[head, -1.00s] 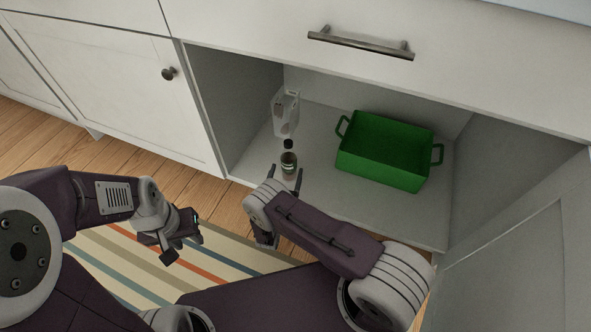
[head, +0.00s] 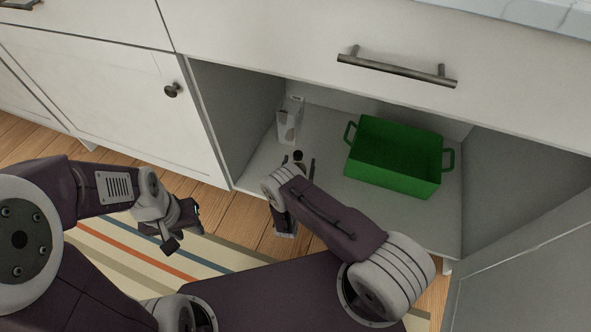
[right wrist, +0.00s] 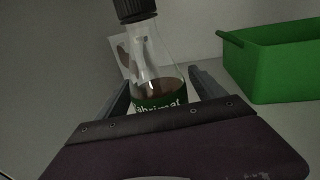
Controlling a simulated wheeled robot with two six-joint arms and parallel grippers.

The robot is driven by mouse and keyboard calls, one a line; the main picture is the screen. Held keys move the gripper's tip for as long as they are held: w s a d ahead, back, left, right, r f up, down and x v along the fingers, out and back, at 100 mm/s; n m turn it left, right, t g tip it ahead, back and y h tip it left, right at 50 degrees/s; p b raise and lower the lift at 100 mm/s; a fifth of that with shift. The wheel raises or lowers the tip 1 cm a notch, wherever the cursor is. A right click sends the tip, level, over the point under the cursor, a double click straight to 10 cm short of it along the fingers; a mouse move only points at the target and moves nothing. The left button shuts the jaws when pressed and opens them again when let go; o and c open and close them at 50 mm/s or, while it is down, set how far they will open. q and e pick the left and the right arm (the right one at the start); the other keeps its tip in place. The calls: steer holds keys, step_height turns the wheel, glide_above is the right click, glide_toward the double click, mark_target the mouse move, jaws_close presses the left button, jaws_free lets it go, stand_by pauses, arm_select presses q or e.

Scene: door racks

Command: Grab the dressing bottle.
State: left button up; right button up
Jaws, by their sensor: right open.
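The dressing bottle is clear glass with a dark cap, brown contents and a green label; the right wrist view shows it upright (right wrist: 158,70). In the head view its dark cap (head: 298,155) shows inside the open cabinet, with the rest mostly hidden by my right arm. My right gripper (right wrist: 163,92) is open, with one finger on each side of the bottle's lower body; contact cannot be told. It also shows in the head view (head: 299,166). My left gripper (head: 190,222) hangs over the striped rug, away from the bottle; its jaw gap is unclear.
A green bin (head: 395,158) with handles stands right of the bottle on the cabinet floor. A white carton (head: 288,122) stands behind the bottle, near the left wall. A closed door (head: 110,95) is at left, an open door (head: 530,270) at right. A drawer handle (head: 398,70) juts out above.

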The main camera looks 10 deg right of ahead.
jaws_close()
steer(key=r+p, duration=0.1)
steer(key=r, duration=0.1)
steer(key=r+p, duration=0.1)
steer(key=p, duration=0.1)
steer(key=d+r+p, duration=0.1)
steer(key=r+p, duration=0.1)
steer(key=shift+s+r, duration=0.3)
steer(key=shift+s, duration=0.1)
steer(key=s+d+r+p, duration=0.5)
steer(key=s+d+p, duration=0.1)
steer(key=d, duration=0.2)
steer(key=shift+d+r, duration=0.2)
steer(key=shift+d, duration=0.15)
